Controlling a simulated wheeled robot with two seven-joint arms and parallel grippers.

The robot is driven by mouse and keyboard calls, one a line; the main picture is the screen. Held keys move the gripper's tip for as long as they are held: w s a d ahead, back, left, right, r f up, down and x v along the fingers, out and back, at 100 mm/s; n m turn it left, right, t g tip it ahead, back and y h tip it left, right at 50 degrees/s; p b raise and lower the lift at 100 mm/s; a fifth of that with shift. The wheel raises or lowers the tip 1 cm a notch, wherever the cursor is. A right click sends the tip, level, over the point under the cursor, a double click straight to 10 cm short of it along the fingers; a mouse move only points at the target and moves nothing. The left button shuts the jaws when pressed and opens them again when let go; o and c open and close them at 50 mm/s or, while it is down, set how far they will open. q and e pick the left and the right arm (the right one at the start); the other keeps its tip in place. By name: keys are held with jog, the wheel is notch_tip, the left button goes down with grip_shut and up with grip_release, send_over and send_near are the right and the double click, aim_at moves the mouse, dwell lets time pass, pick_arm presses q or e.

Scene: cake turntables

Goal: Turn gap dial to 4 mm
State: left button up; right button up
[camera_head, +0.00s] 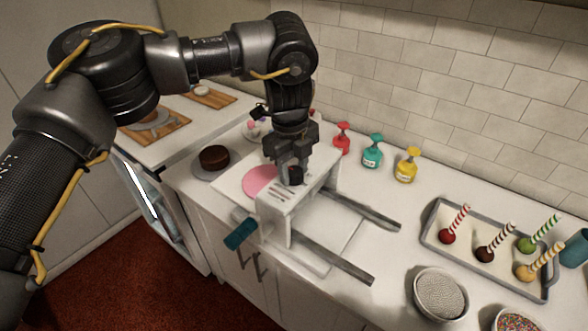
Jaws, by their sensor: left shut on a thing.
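A white dough-sheeter-like machine (272,215) stands on the counter, with dark markings on its top and a teal handle (241,234) at its front left. The dark gap dial (295,176) sits on top of the machine. My left gripper (293,170) comes down from above and is shut on the dial. The fingers partly hide the dial, and its pointer and numbers are too small to read. My right gripper is not in view.
Red (342,138), teal (372,152) and yellow (406,165) bottles stand by the wall. A tray (440,207) with several striped-stick balls is at the right, near a bowl (440,294). Metal rails (365,210) extend right from the machine. A brown cake (214,157) stands left.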

aim_at(291, 172)
pick_arm(q)
jog(key=shift+r, duration=0.1)
dwell(0.3)
jog(key=o, duration=1)
jog(key=shift+c, duration=0.2)
notch_tip(291, 172, up, 11)
jog(key=b, duration=0.1)
jog(key=shift+s+a, duration=0.25)
jog(key=shift+a, duration=0.05)
